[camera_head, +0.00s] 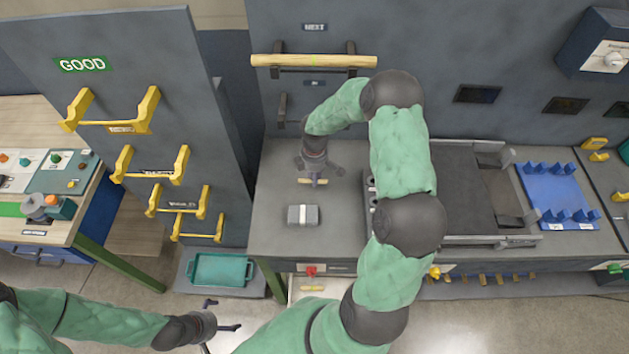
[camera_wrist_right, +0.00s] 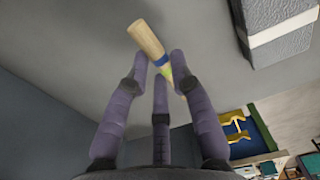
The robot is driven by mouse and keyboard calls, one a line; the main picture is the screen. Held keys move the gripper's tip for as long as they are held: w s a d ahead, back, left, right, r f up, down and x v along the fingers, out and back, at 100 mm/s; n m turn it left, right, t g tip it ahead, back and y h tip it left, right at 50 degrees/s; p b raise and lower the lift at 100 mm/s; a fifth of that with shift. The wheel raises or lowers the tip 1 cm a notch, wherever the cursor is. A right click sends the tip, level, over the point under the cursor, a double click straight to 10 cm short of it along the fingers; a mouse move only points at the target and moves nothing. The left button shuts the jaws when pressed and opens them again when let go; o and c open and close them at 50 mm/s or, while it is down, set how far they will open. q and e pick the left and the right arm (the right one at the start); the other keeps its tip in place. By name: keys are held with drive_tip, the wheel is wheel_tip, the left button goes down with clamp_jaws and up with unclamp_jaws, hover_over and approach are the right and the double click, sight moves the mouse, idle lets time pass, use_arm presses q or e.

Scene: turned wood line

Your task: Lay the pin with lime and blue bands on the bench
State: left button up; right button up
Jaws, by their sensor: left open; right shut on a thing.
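The pin (camera_wrist_right: 147,40) is pale wood with a blue band and a lime band. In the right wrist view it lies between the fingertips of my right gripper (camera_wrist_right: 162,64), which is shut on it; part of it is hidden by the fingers. In the head view my right gripper (camera_head: 313,177) points down over the left part of the grey bench (camera_head: 272,228), with the small pin (camera_head: 319,182) crosswise at its tips. The pin looks level and close to the bench top; I cannot tell whether it touches. My left gripper (camera_head: 218,329) is open and empty, low over the floor.
A grey block with a pale band (camera_head: 303,215) sits on the bench just in front of the pin. A longer wooden bar (camera_head: 300,61) rests on wall hooks under the NEXT sign. A machine bed (camera_head: 465,190) is on the right. Bench top left of the gripper is clear.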

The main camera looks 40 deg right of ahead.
drive_tip(key=shift+w+d+f, duration=0.15)
drive_tip(key=shift+f, duration=0.15)
drive_tip(key=shift+w+d+f, duration=0.1)
drive_tip(key=shift+f, duration=1.55)
drive_tip(key=shift+f, duration=0.2)
drive_tip(key=o, duration=0.8)
drive_tip(key=shift+c, duration=0.2)
drive_tip(key=shift+r, duration=0.1)
wheel_tip(320, 180, up, 12)
drive_tip(key=shift+r+p, duration=0.15)
drive_tip(key=shift+p, duration=0.2)
